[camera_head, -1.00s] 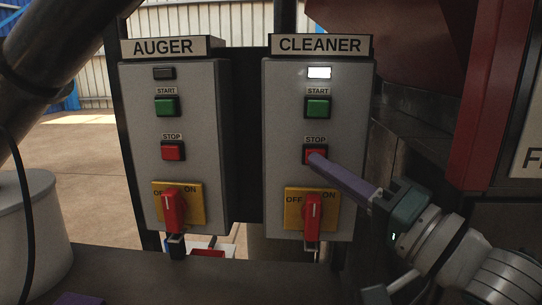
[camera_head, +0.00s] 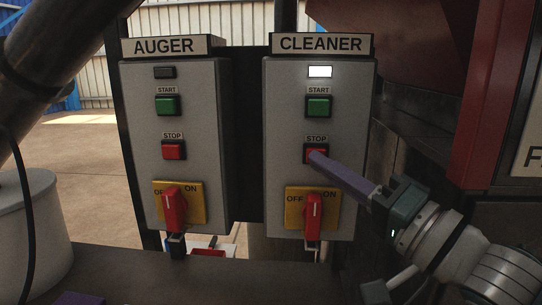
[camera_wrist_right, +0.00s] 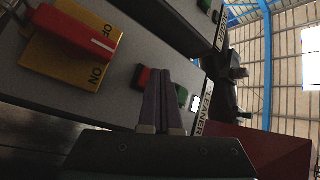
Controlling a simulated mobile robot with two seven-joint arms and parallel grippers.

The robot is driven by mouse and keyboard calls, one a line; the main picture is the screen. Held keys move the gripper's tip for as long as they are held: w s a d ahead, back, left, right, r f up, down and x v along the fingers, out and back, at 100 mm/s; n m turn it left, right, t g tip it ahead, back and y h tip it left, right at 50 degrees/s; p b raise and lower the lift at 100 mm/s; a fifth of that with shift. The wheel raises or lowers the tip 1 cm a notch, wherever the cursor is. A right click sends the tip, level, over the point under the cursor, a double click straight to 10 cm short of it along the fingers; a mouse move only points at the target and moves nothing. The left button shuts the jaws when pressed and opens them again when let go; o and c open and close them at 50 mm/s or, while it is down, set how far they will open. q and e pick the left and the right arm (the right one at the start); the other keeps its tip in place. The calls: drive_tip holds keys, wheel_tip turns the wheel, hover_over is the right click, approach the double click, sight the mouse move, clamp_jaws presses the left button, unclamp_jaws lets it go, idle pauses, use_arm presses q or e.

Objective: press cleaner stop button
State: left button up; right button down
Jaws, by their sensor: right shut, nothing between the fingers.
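The grey CLEANER box (camera_head: 345,150) stands right of centre in the head view. Its white lamp (camera_head: 320,72) is lit, above the green start button (camera_head: 318,106) and the red stop button (camera_head: 309,156). My right gripper (camera_head: 314,157) is shut, its purple fingertips at the stop button and covering part of it; whether they press it in I cannot tell. In the right wrist view the shut fingers (camera_wrist_right: 165,95) lie over the box face beside the red stop button (camera_wrist_right: 143,78). Of my left gripper, only a purple piece (camera_head: 80,299) may show at the bottom edge.
The AUGER box (camera_head: 205,150) stands to the left, its lamp dark. The yellow-backed CLEANER rotary switch (camera_head: 313,210) sits below the stop button. A dark ledge (camera_head: 230,275) runs in front. A pale round container (camera_head: 30,230) stands at the left.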

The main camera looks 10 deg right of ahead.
drive_tip(key=shift+w+d, duration=0.1)
drive_tip(key=shift+w, duration=0.1)
drive_tip(key=shift+w, duration=0.15)
idle(0.5)
